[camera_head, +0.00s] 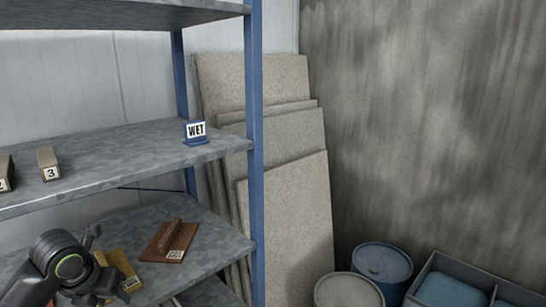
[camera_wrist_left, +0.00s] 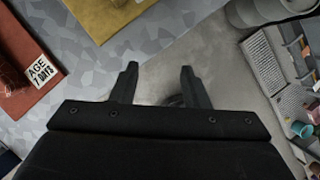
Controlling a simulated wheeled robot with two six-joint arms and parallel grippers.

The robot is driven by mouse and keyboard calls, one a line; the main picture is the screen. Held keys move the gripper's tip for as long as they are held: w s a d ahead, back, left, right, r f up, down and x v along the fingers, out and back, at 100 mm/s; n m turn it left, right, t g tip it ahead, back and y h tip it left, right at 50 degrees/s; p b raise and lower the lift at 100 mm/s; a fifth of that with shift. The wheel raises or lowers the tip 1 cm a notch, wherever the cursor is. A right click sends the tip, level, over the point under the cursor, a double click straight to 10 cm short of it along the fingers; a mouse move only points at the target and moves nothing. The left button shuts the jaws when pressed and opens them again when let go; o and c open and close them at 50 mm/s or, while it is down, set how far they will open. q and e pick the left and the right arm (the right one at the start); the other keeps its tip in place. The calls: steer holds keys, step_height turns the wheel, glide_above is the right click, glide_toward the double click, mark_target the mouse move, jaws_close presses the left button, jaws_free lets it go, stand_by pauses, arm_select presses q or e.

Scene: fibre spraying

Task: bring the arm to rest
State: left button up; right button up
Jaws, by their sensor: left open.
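My left arm comes in at the lower left of the head view, with its gripper (camera_head: 98,262) over the lower shelf board (camera_head: 205,225). In the left wrist view both fingers of the left gripper (camera_wrist_left: 159,82) stand apart with nothing between them. Behind the fingers are the mottled shelf edge and the grey floor (camera_wrist_left: 205,60). My right gripper is not in view.
A brown board with a handle (camera_head: 170,240) and a yellow piece (camera_head: 122,264) lie on the shelf near the gripper. Drums (camera_head: 382,265), leaning panels (camera_head: 290,220) and a grey tray (camera_wrist_left: 262,62) are nearby.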

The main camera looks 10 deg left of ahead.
arm_select(q)
steer(key=s+d+f+n, duration=0.3)
steer(key=s+f+n, duration=0.1)
steer(key=f+n, duration=0.3)
steer(key=s+d+f+n, duration=0.3)
steer(key=s+f+n, duration=0.2)
steer(key=f+n, duration=0.2)
steer(key=s+d+f+n+g+y, duration=0.1)
steer(key=s+f+n, duration=0.2)
steer(key=s+n, duration=0.65)
steer(key=s+d+f+n, duration=0.25)
steer(key=s+n, duration=0.35)
steer(key=n, duration=0.6)
step_height(320, 180, down, 26)
steer(key=a+g, duration=0.1)
steer(key=a, duration=0.1)
steer(key=s+d+f+g, duration=0.1)
steer(key=s+f, duration=1.3)
steer(key=s, duration=0.1)
steer(key=shift+f+m, duration=0.2)
steer(key=shift+m, duration=0.15)
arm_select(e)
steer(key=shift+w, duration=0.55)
arm_select(q)
steer(key=shift+s, duration=0.1)
